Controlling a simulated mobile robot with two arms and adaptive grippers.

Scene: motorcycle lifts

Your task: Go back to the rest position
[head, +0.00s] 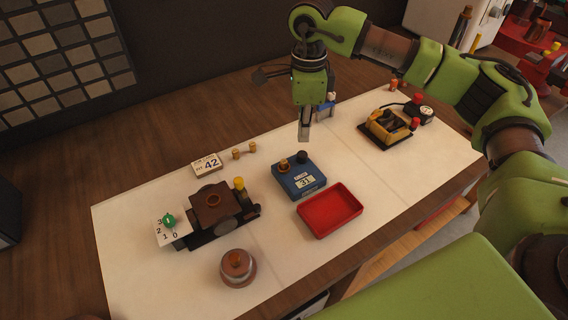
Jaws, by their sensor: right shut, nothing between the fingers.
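My right gripper (304,136) hangs from the green arm that comes in from the right. It points down above the far part of the bench, behind the blue box, and is shut with nothing in it. The blue box (300,189) bears a label reading 31, with a brown knob and a dark knob on top. A red tray (330,211) stands empty in front of it. My left gripper does not show.
A red machine (540,65) stands at the far right. The bench's right front is clear.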

